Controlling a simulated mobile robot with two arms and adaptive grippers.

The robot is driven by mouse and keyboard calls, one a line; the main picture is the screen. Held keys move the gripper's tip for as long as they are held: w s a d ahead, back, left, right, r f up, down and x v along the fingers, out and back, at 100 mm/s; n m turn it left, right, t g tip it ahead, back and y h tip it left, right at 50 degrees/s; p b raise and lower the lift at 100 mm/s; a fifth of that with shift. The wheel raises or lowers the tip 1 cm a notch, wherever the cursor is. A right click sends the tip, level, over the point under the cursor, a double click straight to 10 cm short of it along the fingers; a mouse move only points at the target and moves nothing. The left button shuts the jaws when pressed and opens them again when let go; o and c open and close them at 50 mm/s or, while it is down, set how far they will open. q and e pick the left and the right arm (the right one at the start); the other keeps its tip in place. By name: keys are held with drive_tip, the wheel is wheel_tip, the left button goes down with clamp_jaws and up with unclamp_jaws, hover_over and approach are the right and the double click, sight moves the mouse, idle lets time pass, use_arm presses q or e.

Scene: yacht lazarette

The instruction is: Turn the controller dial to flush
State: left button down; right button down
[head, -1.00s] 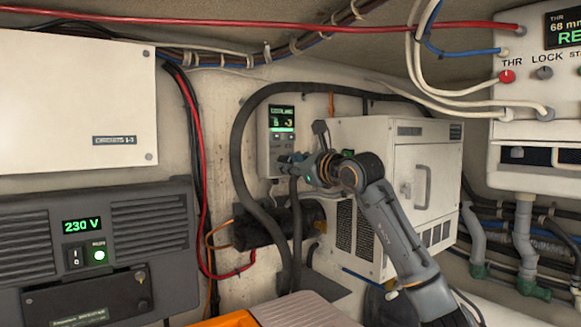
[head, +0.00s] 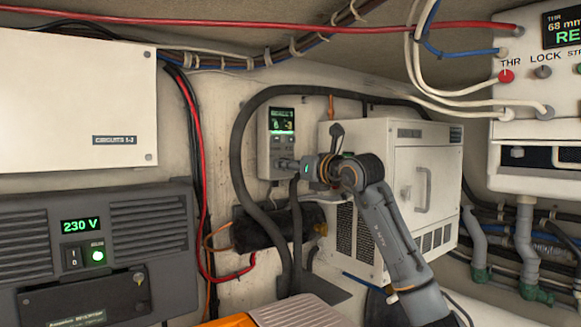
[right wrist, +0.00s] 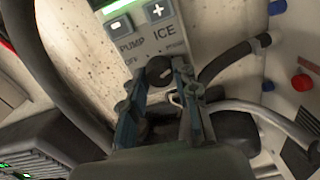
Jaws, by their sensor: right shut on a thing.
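The controller (head: 282,122) is a narrow pale box on the back wall with a small lit display at its top. The dark round dial (right wrist: 159,67) is below these words. My right gripper (head: 284,164) is at the controller's lower part. In the right wrist view its two fingers (right wrist: 161,80) are shut on the dial, one on each side. The dial's pointer direction cannot be told. My left gripper is not in view.
A white cabinet (head: 425,185) with a handle stands right of the controller, close to my right arm. A thick black hose (head: 240,165) loops around the controller's left side and top. A grey 230 V unit (head: 95,250) is at the left.

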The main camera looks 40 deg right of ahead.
drive_tip(key=shift+f, duration=0.1)
drive_tip(key=c, duration=1)
unclamp_jaws()
drive_tip(key=s+a, duration=0.1)
drive_tip(key=s, duration=1.1)
drive_tip(key=shift+a, duration=0.15)
drive_tip(key=shift+w, duration=0.1)
